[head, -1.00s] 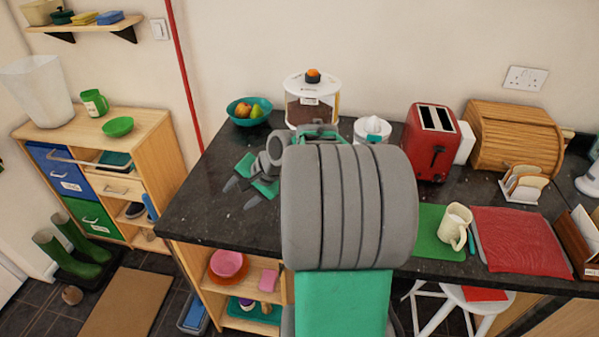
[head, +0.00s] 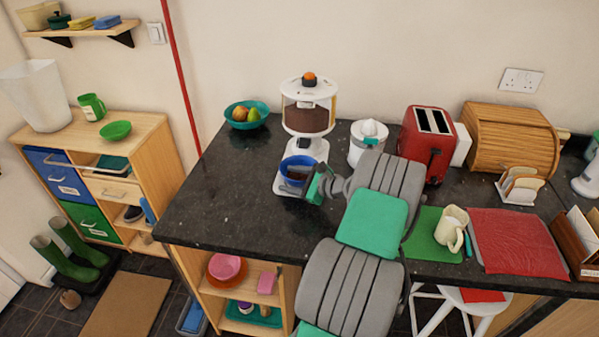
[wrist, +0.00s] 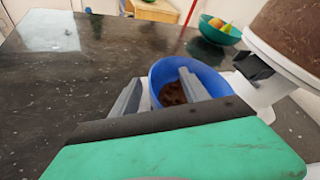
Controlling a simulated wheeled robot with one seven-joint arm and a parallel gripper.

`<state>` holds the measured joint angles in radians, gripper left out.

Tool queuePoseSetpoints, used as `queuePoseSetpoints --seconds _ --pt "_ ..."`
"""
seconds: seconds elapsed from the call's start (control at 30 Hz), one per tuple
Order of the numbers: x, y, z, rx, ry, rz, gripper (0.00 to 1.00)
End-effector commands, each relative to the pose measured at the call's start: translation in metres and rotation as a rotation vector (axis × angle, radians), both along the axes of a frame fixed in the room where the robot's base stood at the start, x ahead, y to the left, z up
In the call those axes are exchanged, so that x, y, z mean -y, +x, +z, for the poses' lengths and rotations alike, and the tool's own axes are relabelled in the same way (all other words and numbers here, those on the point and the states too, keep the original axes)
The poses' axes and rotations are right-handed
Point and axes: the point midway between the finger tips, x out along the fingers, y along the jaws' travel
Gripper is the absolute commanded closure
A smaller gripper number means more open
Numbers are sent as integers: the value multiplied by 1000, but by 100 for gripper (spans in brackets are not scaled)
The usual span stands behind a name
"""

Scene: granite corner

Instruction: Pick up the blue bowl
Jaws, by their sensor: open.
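The blue bowl (head: 298,160) stands on the white base of the dispenser, under its spout. It also shows in the wrist view (wrist: 222,82), with brown contents at its bottom. My gripper (head: 298,174) is open at the bowl's near side. In the wrist view my gripper (wrist: 158,86) has one finger outside the bowl's left wall and the other over the bowl's inside, so the rim lies between them. I cannot tell whether either finger touches the bowl.
The dispenser (head: 308,112) rises right behind the bowl. A teal fruit bowl (head: 240,124) stands behind to the left, a white juicer (head: 366,148) and a red toaster (head: 428,140) to the right. The dark countertop (head: 220,200) at left is clear.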

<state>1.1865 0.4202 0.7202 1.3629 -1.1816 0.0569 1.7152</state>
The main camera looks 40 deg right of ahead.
Motion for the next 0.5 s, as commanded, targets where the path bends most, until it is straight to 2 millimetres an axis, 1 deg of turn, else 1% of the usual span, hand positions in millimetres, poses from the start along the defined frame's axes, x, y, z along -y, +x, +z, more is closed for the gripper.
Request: queuePoseSetpoints --seconds 0.13,0.17,0.5 --pt "0 0 0 -1 0 0 47" --pt "0 0 0 -1 -1 0 48" --pt "0 0 0 -1 -1 0 76"
